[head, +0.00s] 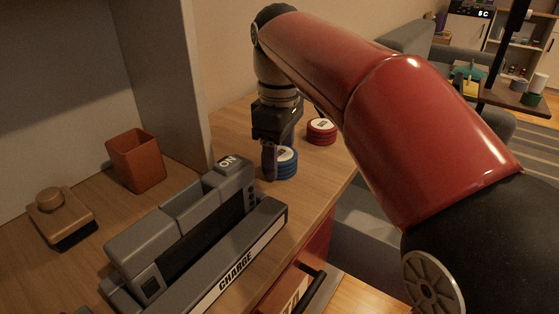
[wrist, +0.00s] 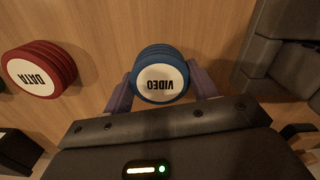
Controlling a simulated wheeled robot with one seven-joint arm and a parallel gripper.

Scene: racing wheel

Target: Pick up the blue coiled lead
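The blue coiled lead (head: 286,163) is a short round stack with a white top, upright on the wooden desk. In the head view one finger hides the lead's left side.
A red coiled lead (head: 321,131) labelled DATA (wrist: 38,70) stands beside it. A grey charging unit (head: 185,225) is in front to the left. An orange cup (head: 136,160) and a brown block-shaped object (head: 61,215) stand farther left. The desk's edge lies to the right.

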